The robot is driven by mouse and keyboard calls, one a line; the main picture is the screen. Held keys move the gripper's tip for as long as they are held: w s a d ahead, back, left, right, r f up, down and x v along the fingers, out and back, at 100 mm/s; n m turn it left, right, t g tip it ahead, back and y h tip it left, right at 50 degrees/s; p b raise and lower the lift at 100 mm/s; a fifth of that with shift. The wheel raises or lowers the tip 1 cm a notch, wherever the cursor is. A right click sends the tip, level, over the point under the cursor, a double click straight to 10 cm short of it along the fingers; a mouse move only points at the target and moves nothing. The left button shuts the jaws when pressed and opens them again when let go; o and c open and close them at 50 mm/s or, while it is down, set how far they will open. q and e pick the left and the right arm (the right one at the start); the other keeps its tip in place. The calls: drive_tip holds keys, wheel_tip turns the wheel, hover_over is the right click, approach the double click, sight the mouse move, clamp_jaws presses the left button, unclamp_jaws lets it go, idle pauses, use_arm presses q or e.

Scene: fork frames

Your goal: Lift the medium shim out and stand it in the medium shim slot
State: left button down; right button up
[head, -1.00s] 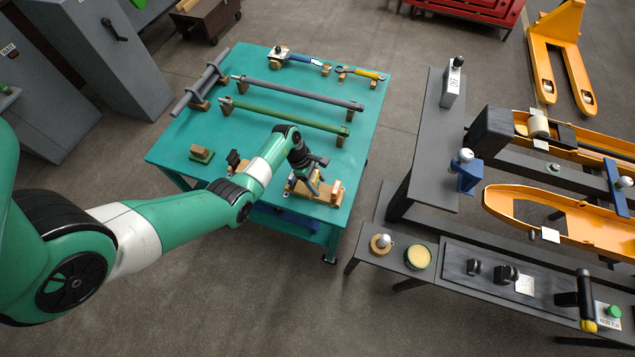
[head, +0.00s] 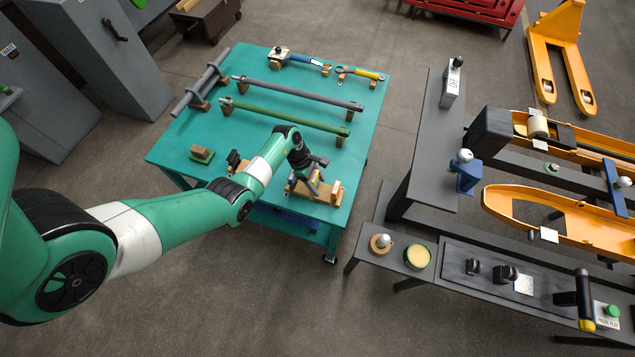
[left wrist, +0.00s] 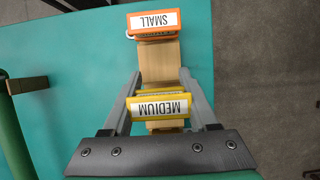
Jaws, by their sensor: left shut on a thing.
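My left gripper (head: 308,182) is over the wooden holder (head: 334,192) at the near right corner of the teal table. In the left wrist view, its two grey fingers (left wrist: 160,80) are shut on the yellow medium shim (left wrist: 160,105), with the label MEDIUM facing the camera. The orange small shim (left wrist: 154,22) stands farther along the holder. The medium shim's lower end is hidden, so I cannot tell whether it is clear of the holder. I cannot make out the medium shim slot. My right gripper is not in view.
The teal table (head: 240,65) also carries a green bar (head: 290,118), a grey bar (head: 300,94), and wrenches (head: 304,59) at the back. A small block (head: 201,154) sits left of my arm. A dark bench (head: 425,150) stands to the right, across a floor gap.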

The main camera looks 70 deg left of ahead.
use_arm(q)
drive_tip(key=shift+f+b, duration=0.75)
drive_tip(key=shift+f, duration=0.2)
drive_tip(key=shift+c, duration=0.5)
unclamp_jaws()
drive_tip(key=p+v, duration=0.4)
drive_tip(key=v, duration=0.7)
drive_tip(key=shift+r+p, duration=0.3)
drive_tip(key=shift+p, duration=0.1)
drive_tip(key=shift+a, duration=0.1)
